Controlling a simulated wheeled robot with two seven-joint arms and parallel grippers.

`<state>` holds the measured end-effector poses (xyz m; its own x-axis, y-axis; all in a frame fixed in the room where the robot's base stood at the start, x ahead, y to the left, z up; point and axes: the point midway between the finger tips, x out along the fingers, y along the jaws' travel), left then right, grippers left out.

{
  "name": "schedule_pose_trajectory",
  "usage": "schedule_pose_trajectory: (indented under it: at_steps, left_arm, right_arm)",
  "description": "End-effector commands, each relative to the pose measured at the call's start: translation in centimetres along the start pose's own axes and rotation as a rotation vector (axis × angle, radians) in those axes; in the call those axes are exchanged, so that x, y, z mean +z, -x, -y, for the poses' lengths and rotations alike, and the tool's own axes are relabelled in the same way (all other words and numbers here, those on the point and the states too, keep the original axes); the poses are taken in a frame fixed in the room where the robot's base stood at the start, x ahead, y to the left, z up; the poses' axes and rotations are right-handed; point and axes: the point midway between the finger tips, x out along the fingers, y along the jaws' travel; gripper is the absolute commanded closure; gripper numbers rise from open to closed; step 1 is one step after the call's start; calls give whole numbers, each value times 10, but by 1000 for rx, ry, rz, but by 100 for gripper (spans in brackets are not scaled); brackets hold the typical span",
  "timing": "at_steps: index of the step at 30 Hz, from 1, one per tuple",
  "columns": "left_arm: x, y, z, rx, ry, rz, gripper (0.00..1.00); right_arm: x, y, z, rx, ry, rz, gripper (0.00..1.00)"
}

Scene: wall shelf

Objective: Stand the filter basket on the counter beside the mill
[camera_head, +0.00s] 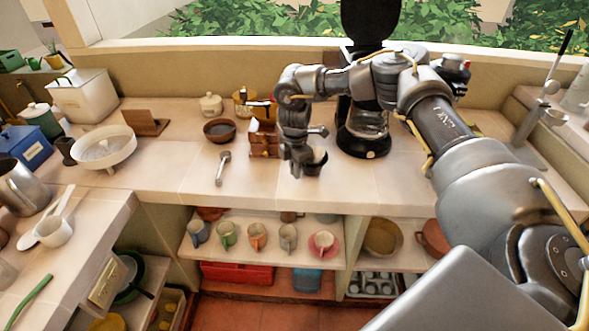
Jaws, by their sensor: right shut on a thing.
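The filter basket (317,163) is a small dark cup with a pale inside. It is upright at the counter's front part, and I cannot tell whether its base touches the top. My right gripper (298,170) is shut on it at its left side, pointing down; the fingers hide part of it. The mill (264,142), a wooden box with a crank on top, stands just left of the gripper on the counter (185,165). My left gripper is not in view.
A black coffee maker with a glass jug (366,133) stands close on the right. A spoon-like scoop (222,168) and a brown bowl (219,131) lie left of the mill. Mugs (257,236) stand on the shelf below. The counter front left of the scoop is clear.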

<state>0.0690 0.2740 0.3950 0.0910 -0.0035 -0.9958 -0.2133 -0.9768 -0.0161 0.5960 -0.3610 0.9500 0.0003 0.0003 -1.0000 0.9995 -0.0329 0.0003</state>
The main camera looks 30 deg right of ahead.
Motion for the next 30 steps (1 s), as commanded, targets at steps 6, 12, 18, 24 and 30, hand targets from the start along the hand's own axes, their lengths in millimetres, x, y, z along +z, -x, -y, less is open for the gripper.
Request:
schedule_pose_trajectory:
  at_steps: [6, 12, 18, 24, 30]
  left_arm:
    - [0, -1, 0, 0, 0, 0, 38]
    - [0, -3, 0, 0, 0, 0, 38]
    - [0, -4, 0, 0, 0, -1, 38]
    - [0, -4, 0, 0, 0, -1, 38]
    - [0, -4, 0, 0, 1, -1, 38]
  right_arm:
    - [0, -4, 0, -1, 0, 0, 100]
    - [0, -8, 0, 0, 0, 0, 100]
    - [0, -12, 0, 0, 0, 0, 100]
    - [0, -11, 0, 0, 0, 0, 66]
    - [0, -11, 0, 0, 0, 0, 64]
